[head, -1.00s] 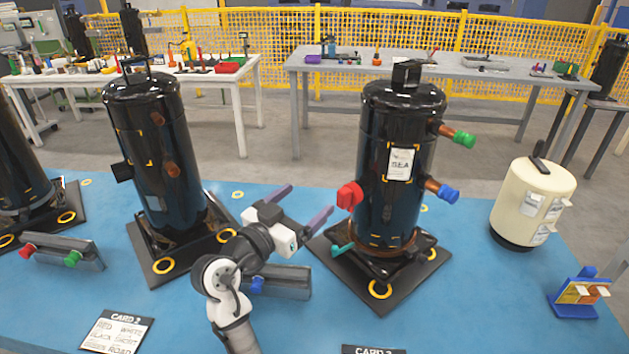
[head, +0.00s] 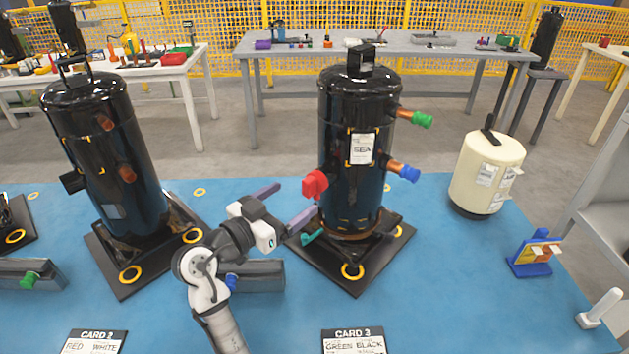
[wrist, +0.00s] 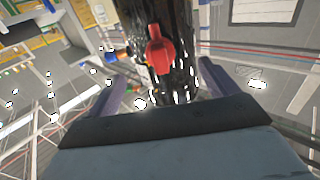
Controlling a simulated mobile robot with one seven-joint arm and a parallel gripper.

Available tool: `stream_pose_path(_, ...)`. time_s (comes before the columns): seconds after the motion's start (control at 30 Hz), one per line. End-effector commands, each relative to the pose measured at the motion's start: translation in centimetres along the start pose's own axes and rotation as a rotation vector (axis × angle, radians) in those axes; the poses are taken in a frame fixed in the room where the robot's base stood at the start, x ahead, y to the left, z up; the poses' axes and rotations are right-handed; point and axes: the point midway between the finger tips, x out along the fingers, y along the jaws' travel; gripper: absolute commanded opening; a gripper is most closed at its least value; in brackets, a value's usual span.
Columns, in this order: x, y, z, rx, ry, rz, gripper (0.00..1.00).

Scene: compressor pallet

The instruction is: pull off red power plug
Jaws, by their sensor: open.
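The red power plug (head: 315,184) sticks out from the left side of the black compressor (head: 345,150) in the middle of the head view. In the wrist view the red plug (wrist: 160,50) shows ahead, above the middle, against the compressor's dark body. My gripper (head: 285,205) is open and empty, with its purple fingers spread apart. It is a short way left of and below the plug, apart from it. In the wrist view the fingers (wrist: 160,85) stand either side of the compressor.
The compressor also bears a green plug (head: 421,120), a blue plug (head: 409,174) and a teal lever (head: 312,236). A grey rack (head: 262,277) lies under my arm. Another black compressor (head: 105,150) stands left, a cream tank (head: 486,172) right.

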Motion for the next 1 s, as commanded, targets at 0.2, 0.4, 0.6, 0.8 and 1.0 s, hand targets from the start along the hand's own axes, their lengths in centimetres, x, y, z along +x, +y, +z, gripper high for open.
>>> stream_pose_path(0.2,3.3,0.0,0.1,0.001,0.000,0.002,0.86)
stream_pose_path(0.4,5.5,0.0,0.0,0.001,0.001,0.001,0.86)
stream_pose_path(0.6,6.4,0.0,0.0,0.000,0.000,0.000,0.86)
stream_pose_path(0.8,6.5,0.0,0.0,0.000,0.000,0.000,0.86)
stream_pose_path(1.0,6.5,0.0,0.0,0.000,0.000,-0.001,0.86)
